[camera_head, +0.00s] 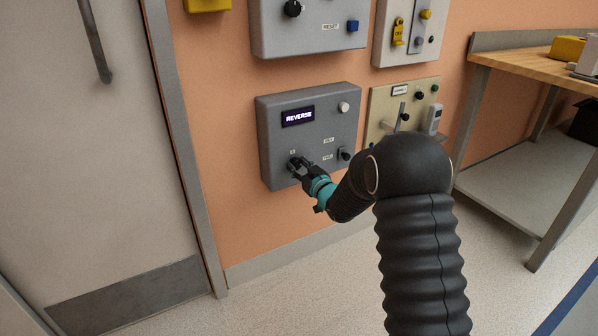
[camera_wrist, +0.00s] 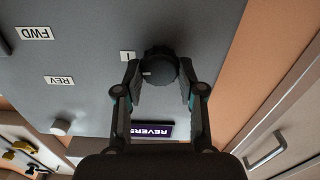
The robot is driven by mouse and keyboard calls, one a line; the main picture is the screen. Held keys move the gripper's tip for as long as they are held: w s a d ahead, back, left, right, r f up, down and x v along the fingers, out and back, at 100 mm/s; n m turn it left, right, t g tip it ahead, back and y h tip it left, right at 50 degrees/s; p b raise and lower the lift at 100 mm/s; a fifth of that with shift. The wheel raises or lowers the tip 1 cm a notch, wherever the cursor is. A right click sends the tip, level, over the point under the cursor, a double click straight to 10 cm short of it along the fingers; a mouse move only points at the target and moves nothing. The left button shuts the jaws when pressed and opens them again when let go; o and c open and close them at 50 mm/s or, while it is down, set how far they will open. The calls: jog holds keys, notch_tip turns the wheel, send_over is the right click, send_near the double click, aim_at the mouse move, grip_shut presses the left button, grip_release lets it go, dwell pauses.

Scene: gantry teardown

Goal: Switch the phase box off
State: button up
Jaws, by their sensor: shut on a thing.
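The grey phase box (camera_head: 275,130) hangs on the orange wall with its display (camera_head: 299,115) lit and reading "REVERSE". The display also shows upside down in the wrist view (camera_wrist: 150,131). A round black knob (camera_wrist: 158,66) sits at the box's lower left, with a pale mark on its face and an "I" label (camera_wrist: 127,57) beside it. My gripper (camera_head: 296,165) is at this knob; in the wrist view its fingers (camera_wrist: 159,80) are closed on either side of it. A small black switch (camera_head: 345,154) sits at lower right beside the "REV" and "FWD" labels.
A grey box with a "RESET" label (camera_head: 310,35) hangs above. A beige panel (camera_head: 378,107) with levers is to the right, partly behind my arm. A wooden-topped workbench (camera_head: 525,57) stands at far right. A door (camera_head: 95,130) is at left.

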jog(key=n+b, duration=0.1)
jog(key=b, duration=0.2)
jog(key=f+n+b, duration=0.1)
jog(key=n+b, duration=0.1)
jog(key=b, duration=0.1)
jog(key=n+b, duration=0.4)
jog(key=shift+s+a+r, duration=0.1)
jog(key=shift+r, duration=0.1)
jog(key=n, duration=0.4)
jog(key=shift+r+n+b, duration=0.2)
jog(key=shift+n+b, duration=0.1)
jog(key=shift+b, duration=0.1)
jog(key=n, duration=0.5)
jog(key=shift+f, duration=0.1)
jog(key=shift+n, duration=0.3)
jog(key=o, duration=1.1)
jog(key=shift+o, duration=0.2)
jog(key=v, duration=1.2)
